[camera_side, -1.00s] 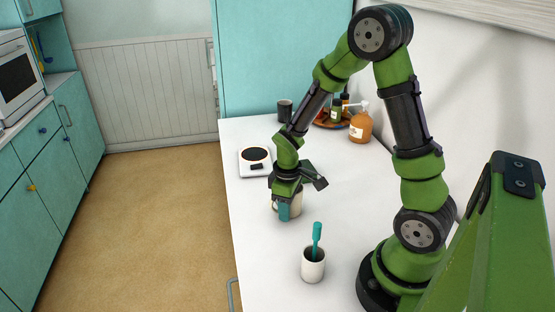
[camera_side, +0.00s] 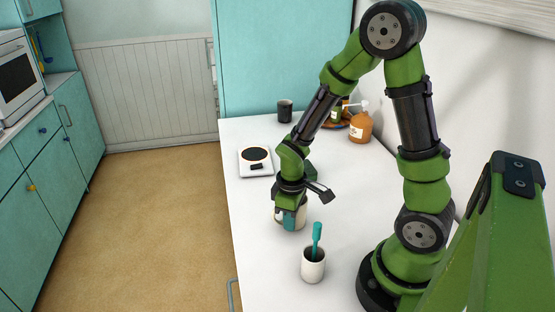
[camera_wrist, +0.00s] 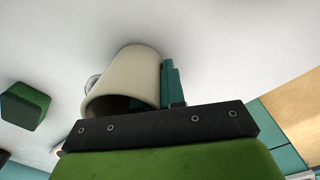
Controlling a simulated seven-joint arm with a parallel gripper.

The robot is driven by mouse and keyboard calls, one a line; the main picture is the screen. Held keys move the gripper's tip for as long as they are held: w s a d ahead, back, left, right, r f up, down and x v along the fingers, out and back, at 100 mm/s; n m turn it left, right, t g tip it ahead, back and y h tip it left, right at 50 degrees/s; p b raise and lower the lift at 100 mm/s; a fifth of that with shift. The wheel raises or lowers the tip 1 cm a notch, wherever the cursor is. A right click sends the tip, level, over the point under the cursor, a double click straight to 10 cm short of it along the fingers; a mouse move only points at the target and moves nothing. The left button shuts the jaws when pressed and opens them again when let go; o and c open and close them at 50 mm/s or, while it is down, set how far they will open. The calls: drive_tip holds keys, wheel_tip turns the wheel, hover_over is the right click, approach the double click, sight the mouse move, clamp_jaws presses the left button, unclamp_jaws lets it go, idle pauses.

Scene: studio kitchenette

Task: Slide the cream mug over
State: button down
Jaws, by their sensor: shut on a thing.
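The cream mug (camera_side: 303,212) is upright at the white counter (camera_side: 350,200), partly hidden behind my gripper (camera_side: 290,219). I cannot tell whether its base touches the counter. The gripper points down, with a teal finger on the mug's near side. In the wrist view, the cream mug (camera_wrist: 128,78) shows its open rim and its handle on the left. A teal finger of my gripper (camera_wrist: 170,84) lies along its right side. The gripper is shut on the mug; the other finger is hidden.
A white cup (camera_side: 313,266) with a teal-handled tool stands close in front of the mug. A white scale (camera_side: 254,168) lies behind, left. A dark cup (camera_side: 285,111) and an amber pump bottle (camera_side: 361,126) stand farther back. A green block (camera_wrist: 25,106) shows in the wrist view.

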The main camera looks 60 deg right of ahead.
drive_tip(key=shift+s+a, duration=2.3)
drive_tip(key=shift+a, duration=0.15)
drive_tip(key=c, duration=1.1)
unclamp_jaws()
drive_tip(key=shift+c, duration=0.2)
drive_tip(key=shift+r, duration=0.1)
wheel_tip(320, 180, up, 17)
drive_tip(key=shift+a, duration=0.2)
wheel_tip(320, 180, up, 6)
drive_tip(key=a+m+t+y, duration=0.1)
drive_tip(key=m+t+y, duration=0.1)
drive_tip(key=m+t, duration=0.4)
drive_tip(key=shift+a+t, duration=0.3)
drive_tip(key=shift+t, duration=0.3)
